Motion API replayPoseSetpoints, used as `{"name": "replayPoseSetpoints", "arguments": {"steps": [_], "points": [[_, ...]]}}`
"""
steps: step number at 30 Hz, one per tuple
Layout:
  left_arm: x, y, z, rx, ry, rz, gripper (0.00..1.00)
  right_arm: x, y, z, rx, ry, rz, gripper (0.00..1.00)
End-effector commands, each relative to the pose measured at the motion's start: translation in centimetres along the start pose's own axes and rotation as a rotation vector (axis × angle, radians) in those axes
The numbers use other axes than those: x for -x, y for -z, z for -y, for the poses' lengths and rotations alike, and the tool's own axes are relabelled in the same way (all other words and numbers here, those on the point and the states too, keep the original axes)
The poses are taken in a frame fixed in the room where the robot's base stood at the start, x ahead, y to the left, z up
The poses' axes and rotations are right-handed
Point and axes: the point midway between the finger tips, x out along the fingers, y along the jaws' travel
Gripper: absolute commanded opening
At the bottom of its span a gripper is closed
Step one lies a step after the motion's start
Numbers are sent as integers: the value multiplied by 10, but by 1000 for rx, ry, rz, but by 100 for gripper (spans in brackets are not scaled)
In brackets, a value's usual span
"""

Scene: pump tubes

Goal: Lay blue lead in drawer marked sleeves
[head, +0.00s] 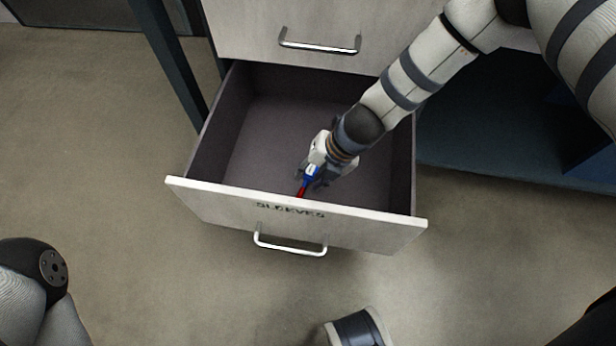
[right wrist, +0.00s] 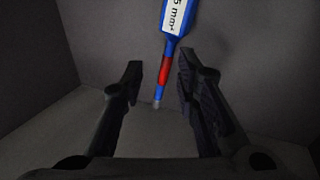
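The drawer (head: 280,110) is pulled open, its pale front marked with dark letters that seem to read SLEEVES. My right gripper (head: 313,184) reaches down inside it, near the front panel. The blue lead (head: 311,171), with a red part, shows at this gripper in the head view. In the right wrist view the lead (right wrist: 172,45) has a white label ending in "5 mm²", a red band and a grey tip. The fingers (right wrist: 157,78) stand apart, with gaps on both sides of the lead. Whether it rests on the drawer floor is hard to tell. My left gripper is out of view.
A closed drawer with a metal handle (head: 320,46) is above the open one. A dark post (head: 168,55) stands to the left and a dark blue shelf (head: 500,150) to the right. The rest of the open drawer looks empty.

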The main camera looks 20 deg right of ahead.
Motion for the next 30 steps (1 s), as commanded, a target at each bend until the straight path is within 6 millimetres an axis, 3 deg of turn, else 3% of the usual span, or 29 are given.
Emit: {"name": "replayPoseSetpoints", "arguments": {"steps": [1, 3, 9, 14, 27, 29, 30], "points": [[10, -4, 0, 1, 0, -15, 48, 23, -2, -5, -1, -6, 6, 28], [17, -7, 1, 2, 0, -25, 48, 44, -2, -4, -1, -6, 6, 28], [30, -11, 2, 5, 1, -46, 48, 88, -1, -3, -1, -4, 4, 28], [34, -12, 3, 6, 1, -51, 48, 100, 0, -1, -1, -1, 1, 28], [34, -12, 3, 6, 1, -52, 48, 102, 0, -1, 0, -2, 1, 28], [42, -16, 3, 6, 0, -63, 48, 114, -2, -8, 3, -8, 10, 28], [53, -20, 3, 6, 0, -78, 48, 130, -5, -17, 8, -16, 21, 28]]}}
